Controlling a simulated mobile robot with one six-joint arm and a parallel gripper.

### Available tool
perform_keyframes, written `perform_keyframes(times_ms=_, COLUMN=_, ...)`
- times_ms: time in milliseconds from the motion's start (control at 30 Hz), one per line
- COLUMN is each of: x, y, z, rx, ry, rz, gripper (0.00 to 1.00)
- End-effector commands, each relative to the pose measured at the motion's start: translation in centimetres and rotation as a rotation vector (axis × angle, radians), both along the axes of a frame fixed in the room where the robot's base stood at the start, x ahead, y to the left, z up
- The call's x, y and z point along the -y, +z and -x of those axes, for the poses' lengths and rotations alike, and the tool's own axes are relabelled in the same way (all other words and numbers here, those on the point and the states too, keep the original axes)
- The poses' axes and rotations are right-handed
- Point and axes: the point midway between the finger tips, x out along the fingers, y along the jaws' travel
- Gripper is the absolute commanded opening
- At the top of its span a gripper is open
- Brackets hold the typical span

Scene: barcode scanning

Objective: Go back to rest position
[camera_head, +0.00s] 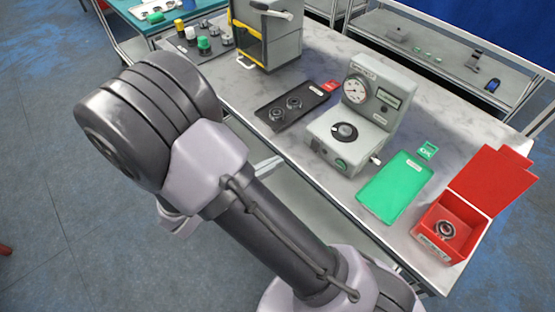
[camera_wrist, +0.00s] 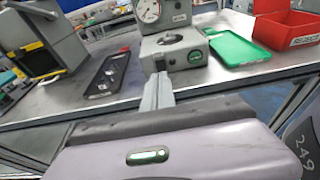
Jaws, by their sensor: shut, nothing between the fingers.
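My arm rises through the middle of the head view and bends at a large dark joint; my gripper is not visible there. In the wrist view my gripper (camera_wrist: 159,80) points toward the table, its narrow grey fingers shut together and empty. It appears in front of the grey gauge device (camera_wrist: 184,50), which has a round dial and a dark seat. That gauge device also stands mid-table in the head view (camera_head: 349,155). Whether the fingers are clear of the table edge is hard to tell from this angle.
A black tray (camera_head: 268,112) with two ring-shaped parts lies left of the device. A green tray (camera_head: 395,187) lies right of it, then an open red box (camera_head: 459,222) holding a ring-shaped part. A grey cabinet (camera_head: 284,52) stands farther back. Floor at left is clear.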

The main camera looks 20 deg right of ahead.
Motion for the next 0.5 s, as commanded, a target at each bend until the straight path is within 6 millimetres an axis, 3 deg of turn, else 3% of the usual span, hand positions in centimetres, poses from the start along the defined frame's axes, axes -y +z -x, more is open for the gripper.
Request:
perform_keyframes(times_ms=367, x=0.7, y=0.7, z=0.6, rx=0.031, ry=-0.056, rz=-0.043, gripper=0.00)
perform_keyframes(times_ms=467, x=2.9, y=3.0, z=4.0, rx=0.170, ry=-0.303, rz=-0.233, gripper=0.00)
perform_keyframes(times_ms=500, x=3.7, y=3.9, z=6.1, rx=0.259, ry=-0.452, rz=-0.352, gripper=0.00)
